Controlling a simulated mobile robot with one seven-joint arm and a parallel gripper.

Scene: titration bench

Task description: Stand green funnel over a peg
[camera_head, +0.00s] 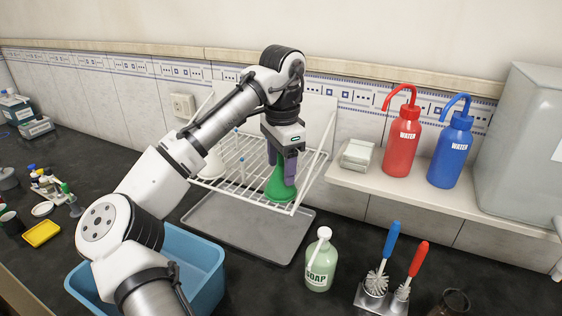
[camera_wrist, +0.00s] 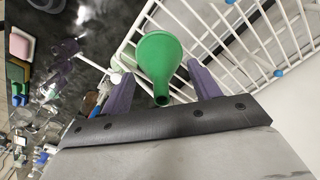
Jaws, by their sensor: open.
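The green funnel (camera_head: 280,188) is wide end down at the white wire drying rack (camera_head: 225,180), near its front right. In the wrist view the funnel (camera_wrist: 160,56) has its narrow stem toward me. My gripper (camera_head: 281,169) points down over it, with its purple fingers on either side of the stem. The fingers (camera_wrist: 160,85) are open, with gaps showing beside the funnel. Blue-tipped pegs (camera_head: 242,160) stand on the rack to the left. I cannot see whether a peg is inside the funnel.
A white conical item (camera_head: 213,163) is on the rack's left side. A grey tray (camera_head: 245,232) lies below, with a blue basin (camera_head: 205,270) at front left. A soap bottle (camera_head: 320,262) and brushes (camera_head: 376,280) stand at front right. Red (camera_head: 403,140) and blue (camera_head: 450,155) water bottles stand on the shelf.

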